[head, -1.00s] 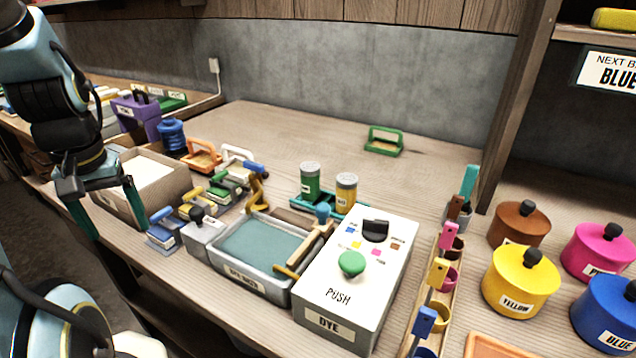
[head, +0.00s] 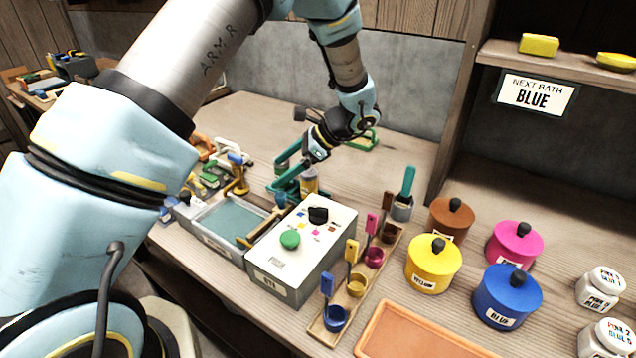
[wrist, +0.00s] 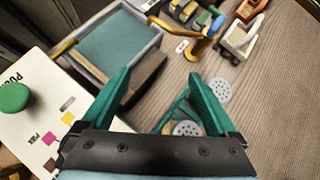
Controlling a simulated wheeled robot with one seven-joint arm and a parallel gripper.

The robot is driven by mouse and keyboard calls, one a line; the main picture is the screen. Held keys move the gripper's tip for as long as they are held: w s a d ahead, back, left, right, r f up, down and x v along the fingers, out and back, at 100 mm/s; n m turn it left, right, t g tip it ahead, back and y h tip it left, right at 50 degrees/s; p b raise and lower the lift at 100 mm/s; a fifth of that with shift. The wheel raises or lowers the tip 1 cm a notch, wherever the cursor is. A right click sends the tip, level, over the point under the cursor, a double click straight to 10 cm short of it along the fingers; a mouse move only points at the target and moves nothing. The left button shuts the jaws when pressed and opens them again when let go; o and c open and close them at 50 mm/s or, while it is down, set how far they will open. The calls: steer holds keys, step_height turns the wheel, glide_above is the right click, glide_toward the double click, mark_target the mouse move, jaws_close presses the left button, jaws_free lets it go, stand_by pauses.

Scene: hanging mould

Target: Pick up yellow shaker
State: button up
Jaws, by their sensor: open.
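The yellow shaker (head: 309,184) stands upright beside the back of the dye box, partly covered by my gripper in the head view. In the wrist view a grey perforated lid (wrist: 186,128), apparently the yellow shaker's, shows close in front of the palm, nearer the right finger. My gripper (wrist: 157,76) is open and empty, its teal fingers spread. In the head view my gripper (head: 273,176) is low over the shaker tray, with the shaker at its right side. A second perforated lid (wrist: 219,90), likely the green shaker's, lies outside the right finger.
The dye box (head: 300,250) with its green button stands in front of the shaker. The grey bath (head: 228,220) is to its left. A green-handled tool (head: 365,138) lies behind. Bare table lies to the right of the gripper.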

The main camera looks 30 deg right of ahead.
mark_target(309, 177)
steer(key=s+d+f+m+t, duration=0.1)
steer(key=s+d+m+t, duration=0.2)
steer(key=d, duration=0.4)
steer(key=s+d+f+m+t, duration=0.2)
steer(key=s+d+m+t, duration=0.1)
steer(key=d, duration=0.3)
steer(key=p+x, duration=0.2)
steer(key=x, duration=0.3)
steer(key=p+x, duration=0.3)
steer(key=x, duration=0.1)
steer(key=shift+w+a+r, duration=0.1)
steer(key=shift+w, duration=0.4)
steer(key=shift+w+a+f, duration=0.1)
steer(key=shift+w+f, duration=0.15)
steer(key=shift+f, duration=0.05)
steer(key=c, duration=1.5)
